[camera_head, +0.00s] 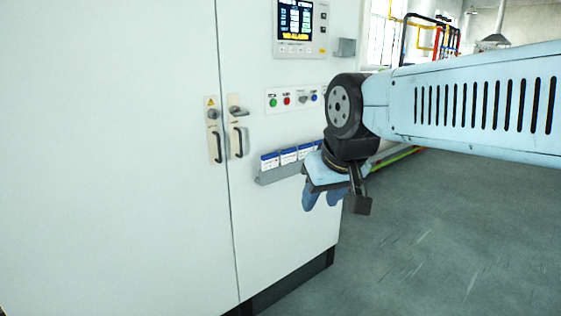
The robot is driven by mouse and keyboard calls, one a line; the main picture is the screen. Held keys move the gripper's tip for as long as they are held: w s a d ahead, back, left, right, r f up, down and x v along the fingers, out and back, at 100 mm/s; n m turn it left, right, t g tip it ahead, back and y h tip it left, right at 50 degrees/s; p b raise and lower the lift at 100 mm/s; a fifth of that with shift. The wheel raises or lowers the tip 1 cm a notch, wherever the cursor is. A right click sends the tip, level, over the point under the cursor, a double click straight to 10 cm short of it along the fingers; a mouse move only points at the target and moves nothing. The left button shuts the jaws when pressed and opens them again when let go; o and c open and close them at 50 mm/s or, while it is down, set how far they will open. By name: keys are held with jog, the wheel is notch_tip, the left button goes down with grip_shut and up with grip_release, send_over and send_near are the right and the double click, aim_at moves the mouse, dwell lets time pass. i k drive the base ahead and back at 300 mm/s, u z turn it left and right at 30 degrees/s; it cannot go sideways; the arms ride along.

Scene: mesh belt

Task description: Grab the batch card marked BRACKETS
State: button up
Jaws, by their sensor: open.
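Several white cards with blue top bands stand in a row in a grey holder (266,179) on the front of the white cabinet. The leftmost card (270,161) and the one beside it (289,156) show most clearly. Cards farther right are partly hidden behind my gripper. The print is too small to read, so I cannot tell which card is marked BRACKETS. My gripper (322,198) is open, with blue fingers pointing down. It shows in front of the holder's right end and appears empty. I cannot tell its distance from the cards.
The cabinet has a display (296,22) at the top, a row of buttons (287,100) below it, and two door handles (217,147) (237,141) on the left. Grey floor (450,240) lies open to the right. Coloured pipes (432,35) stand at the back.

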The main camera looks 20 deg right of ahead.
aim_at(289, 155)
jog(key=u, duration=0.1)
jog(key=i, duration=1)
jog(key=z, duration=0.1)
